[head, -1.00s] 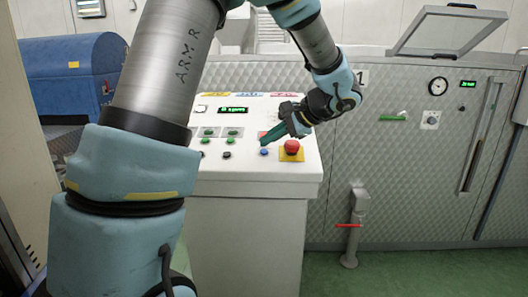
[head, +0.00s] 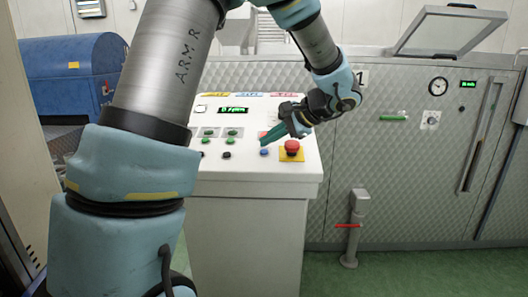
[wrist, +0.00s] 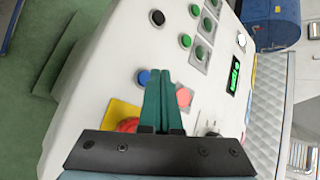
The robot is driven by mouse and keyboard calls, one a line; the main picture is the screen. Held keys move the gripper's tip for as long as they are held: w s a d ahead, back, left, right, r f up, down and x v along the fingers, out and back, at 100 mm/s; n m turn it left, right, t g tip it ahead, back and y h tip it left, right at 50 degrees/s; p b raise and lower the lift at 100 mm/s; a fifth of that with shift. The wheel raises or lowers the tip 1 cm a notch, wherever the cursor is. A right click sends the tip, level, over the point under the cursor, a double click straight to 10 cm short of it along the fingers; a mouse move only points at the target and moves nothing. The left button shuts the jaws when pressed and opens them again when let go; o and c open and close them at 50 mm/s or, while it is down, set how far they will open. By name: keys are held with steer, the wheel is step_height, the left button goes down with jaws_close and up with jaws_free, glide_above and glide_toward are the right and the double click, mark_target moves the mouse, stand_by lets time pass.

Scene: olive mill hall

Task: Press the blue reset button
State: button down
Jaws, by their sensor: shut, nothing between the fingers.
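The blue reset button (head: 264,152) is a small round button on the sloped white console (head: 245,240), left of the red mushroom button. In the wrist view the blue button (wrist: 143,77) shows just left of my green fingertips. My gripper (head: 265,141) is shut and empty, its fingers pointing down at the panel just above the blue button. In the wrist view the two fingers (wrist: 160,73) lie side by side. I cannot tell whether the tips touch the panel. The button is not covered.
The red mushroom button (head: 292,147) on its yellow plate (head: 291,157) is close on the right. Green buttons (head: 230,141) and a black button (head: 227,155) lie to the left. A green-lit display (head: 233,110) sits higher. A red-handled valve post (head: 352,225) stands right of the console.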

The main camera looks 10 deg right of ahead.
mark_target(268, 161)
stand_by(0.3)
steer(key=shift+w+f+b, duration=0.1)
steer(key=shift+f+b, duration=0.3)
steer(key=shift+w+f+b, duration=0.1)
steer(key=shift+f+b, duration=0.25)
steer(key=shift+f, duration=0.05)
stand_by(0.6)
steer(key=shift+r, duration=0.15)
steer(key=shift+s+r+p, duration=0.25)
steer(key=shift+r+p, duration=0.2)
steer(key=shift+r, duration=0.2)
steer(key=r+p, duration=0.1)
steer(key=r, duration=0.1)
steer(key=s+r+p, duration=0.1)
steer(key=r, duration=0.1)
steer(key=shift+s+a+r+p, duration=0.15)
steer(key=shift+s+r+p, duration=0.05)
steer(key=shift+r+p, duration=0.2)
steer(key=shift+a, duration=0.1)
stand_by(0.5)
